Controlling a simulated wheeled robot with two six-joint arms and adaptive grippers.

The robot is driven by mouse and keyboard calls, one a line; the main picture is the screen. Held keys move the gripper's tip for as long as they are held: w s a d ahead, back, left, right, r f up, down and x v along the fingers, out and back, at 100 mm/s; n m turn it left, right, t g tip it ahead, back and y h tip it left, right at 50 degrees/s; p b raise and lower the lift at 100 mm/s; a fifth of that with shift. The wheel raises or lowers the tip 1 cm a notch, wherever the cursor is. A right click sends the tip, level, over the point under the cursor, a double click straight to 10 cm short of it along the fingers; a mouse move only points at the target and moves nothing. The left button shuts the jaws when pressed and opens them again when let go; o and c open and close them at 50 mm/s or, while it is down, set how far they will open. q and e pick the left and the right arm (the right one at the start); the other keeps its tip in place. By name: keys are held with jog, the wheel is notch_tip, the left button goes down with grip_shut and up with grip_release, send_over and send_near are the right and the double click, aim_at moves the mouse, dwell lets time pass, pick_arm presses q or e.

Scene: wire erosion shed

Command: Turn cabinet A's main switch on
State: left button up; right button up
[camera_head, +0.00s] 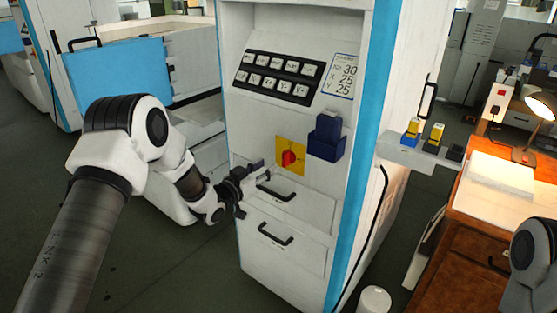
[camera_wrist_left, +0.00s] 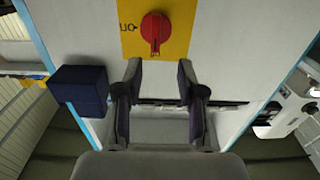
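Cabinet A's main switch, a red rotary knob (camera_head: 289,158) on a yellow plate (camera_head: 296,146), sits on the front of the white cabinet (camera_head: 232,140). In the left wrist view the red knob (camera_wrist_left: 155,30) is near the top, its grip pointing down the picture, with lettering and an arrow at its left on the plate (camera_wrist_left: 182,14). My left gripper (camera_head: 264,168) is just left of and below the knob. In the wrist view the left gripper (camera_wrist_left: 160,75) has its fingers apart, with nothing between them, short of the knob. My right gripper is out of view.
A dark blue box (camera_head: 325,137) sits right of the switch; it also shows in the wrist view (camera_wrist_left: 80,88). A black button panel (camera_head: 278,77) is above. Drawer handles (camera_head: 276,236) project below. A wooden desk (camera_head: 470,215) with a lamp stands at right.

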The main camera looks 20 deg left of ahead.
aim_at(283, 154)
pick_arm(q)
jog(key=x, duration=0.5)
jog(key=r+p+x, duration=0.1)
jog(key=x, duration=0.2)
jog(key=shift+s+d+r, duration=0.1)
jog(key=shift+d, duration=0.1)
jog(key=shift+d, duration=0.1)
grip_shut()
